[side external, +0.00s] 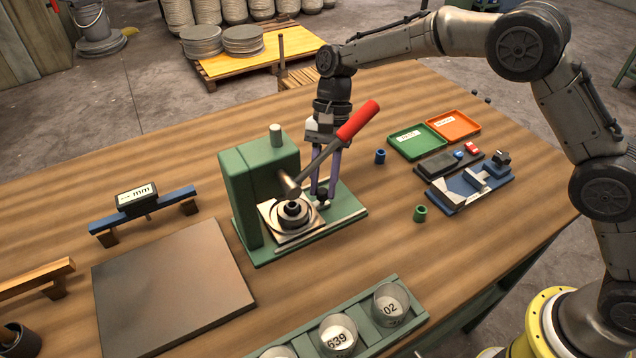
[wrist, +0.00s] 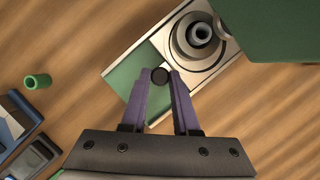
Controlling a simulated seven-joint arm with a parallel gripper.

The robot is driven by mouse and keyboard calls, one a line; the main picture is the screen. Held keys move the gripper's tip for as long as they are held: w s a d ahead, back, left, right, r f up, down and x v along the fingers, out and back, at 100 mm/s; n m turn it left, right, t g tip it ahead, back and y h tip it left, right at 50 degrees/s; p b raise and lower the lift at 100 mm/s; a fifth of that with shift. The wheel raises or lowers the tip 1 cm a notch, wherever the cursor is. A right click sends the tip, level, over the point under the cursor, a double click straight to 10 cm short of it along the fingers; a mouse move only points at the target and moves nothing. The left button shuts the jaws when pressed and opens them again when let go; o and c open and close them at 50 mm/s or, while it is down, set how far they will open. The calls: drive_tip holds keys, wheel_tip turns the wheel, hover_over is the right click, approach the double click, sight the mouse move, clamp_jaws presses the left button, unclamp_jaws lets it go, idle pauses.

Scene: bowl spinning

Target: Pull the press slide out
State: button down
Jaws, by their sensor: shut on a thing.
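The green press (side external: 243,190) stands on the table with its red-handled lever (side external: 357,122) raised. Its metal slide (side external: 272,222) lies on the green base under the press head and carries a round die with a small ring-like part (side external: 293,209) in its middle. The slide plate also shows in the wrist view (wrist: 215,72), where the press head covers part of it. My gripper (side external: 323,192) points down at the slide's right end, its purple fingers shut on the slide's black knob (wrist: 159,75). The lever passes in front of part of my gripper.
A green sleeve (side external: 420,213) and a blue sleeve (side external: 380,156) stand right of the press. Green (side external: 418,141) and orange (side external: 453,124) trays and a blue fixture (side external: 470,188) lie farther right. A rack of cups (side external: 408,290) is in front; a bare plate (side external: 175,285) is left.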

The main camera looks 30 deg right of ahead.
drive_tip(key=d, duration=0.8)
drive_tip(key=shift+d+r, duration=0.1)
drive_tip(key=shift+d, duration=0.2)
drive_tip(key=c, duration=0.7)
unclamp_jaws()
drive_tip(key=shift+o, duration=0.2)
drive_tip(key=v, duration=1.3)
drive_tip(key=shift+r, duration=0.35)
drive_tip(key=shift+w+d+r, duration=0.1)
